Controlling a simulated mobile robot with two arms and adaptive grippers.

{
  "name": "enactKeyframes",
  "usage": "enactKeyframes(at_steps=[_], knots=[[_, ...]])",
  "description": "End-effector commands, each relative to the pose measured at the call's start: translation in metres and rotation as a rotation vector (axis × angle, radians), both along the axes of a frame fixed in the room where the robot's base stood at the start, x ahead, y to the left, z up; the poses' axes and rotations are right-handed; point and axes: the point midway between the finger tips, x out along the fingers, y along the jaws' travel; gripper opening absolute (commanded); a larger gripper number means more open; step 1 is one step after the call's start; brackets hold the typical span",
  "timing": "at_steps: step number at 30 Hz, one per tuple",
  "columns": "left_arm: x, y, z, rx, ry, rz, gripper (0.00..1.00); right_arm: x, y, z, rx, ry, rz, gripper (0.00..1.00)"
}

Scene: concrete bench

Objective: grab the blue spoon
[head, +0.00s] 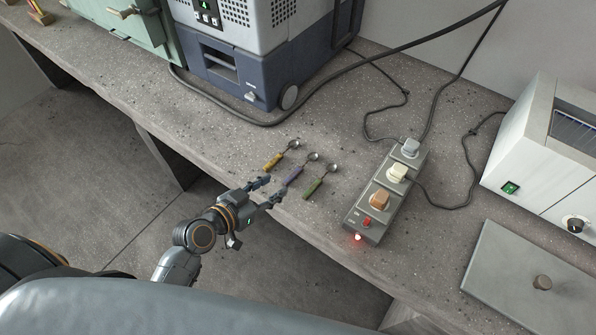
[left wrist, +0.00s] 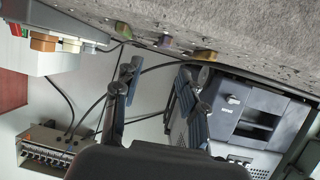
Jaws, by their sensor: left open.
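Three small spoons with metal bowls lie side by side near the bench's front edge. One has a yellow handle (head: 273,162), the middle one a purple-blue handle (head: 294,175), and one a green handle (head: 312,188). No handle is plainly blue; the middle one is closest. My left gripper (head: 268,192) is open and empty, at the bench edge just left of the middle handle, pointing towards it. In the left wrist view, the middle handle (left wrist: 167,42) shows beyond the gap between the open fingers (left wrist: 158,78). My right gripper is not in view.
A grey power strip (head: 362,217) with plugs and a lit red light lies right of the spoons. A grey-blue machine (head: 240,75) stands behind, with a black cable before it. A flat grey plate (head: 520,275) and white device (head: 535,140) are at right.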

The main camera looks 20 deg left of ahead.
Motion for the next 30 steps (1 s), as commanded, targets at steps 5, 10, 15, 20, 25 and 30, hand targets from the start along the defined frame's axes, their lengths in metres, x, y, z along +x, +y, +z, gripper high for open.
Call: enactKeyframes(at_steps=[5, 10, 15, 20, 25, 30], knots=[[0.024, -0.011, -0.01, -0.002, 0.0, 0.001, 0.41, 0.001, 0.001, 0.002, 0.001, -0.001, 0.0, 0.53], [0.033, -0.015, -0.015, 0.0, 0.001, 0.0, 0.41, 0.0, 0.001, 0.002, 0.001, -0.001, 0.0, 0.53], [0.052, -0.021, -0.023, -0.005, 0.0, 0.002, 0.41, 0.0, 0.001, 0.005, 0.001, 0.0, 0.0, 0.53], [0.069, -0.028, -0.032, -0.002, 0.001, 0.002, 0.41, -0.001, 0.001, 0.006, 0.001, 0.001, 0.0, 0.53], [0.075, -0.031, -0.036, 0.0, 0.002, 0.001, 0.41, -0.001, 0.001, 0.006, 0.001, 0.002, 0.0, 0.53], [0.074, -0.03, -0.036, 0.001, 0.002, 0.001, 0.39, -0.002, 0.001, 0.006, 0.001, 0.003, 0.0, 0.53]])
